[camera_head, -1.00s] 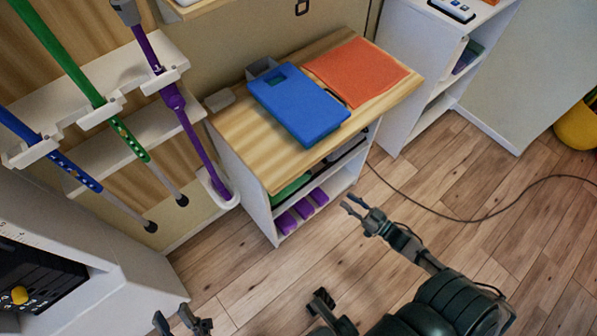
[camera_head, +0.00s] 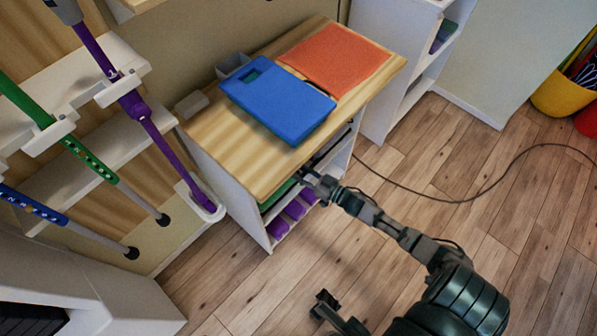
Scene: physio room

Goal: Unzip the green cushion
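A green item (camera_head: 276,196) lies on the upper shelf of the small white unit, under the wooden top. Only its front edge shows, so I cannot tell whether it is the green cushion, and no zip is visible. My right gripper (camera_head: 311,179) is at the front opening of this unit, just right of the green item and below the top's edge. Its fingers are small and dark against the shelf; I cannot tell how far apart they are or whether they touch anything.
A blue flat case (camera_head: 285,105) and an orange mat (camera_head: 335,58) lie on the wooden top (camera_head: 215,140). Purple blocks (camera_head: 294,210) sit on the lower shelf. Walking sticks hang at left. A cable (camera_head: 450,200) crosses the otherwise open floor at right.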

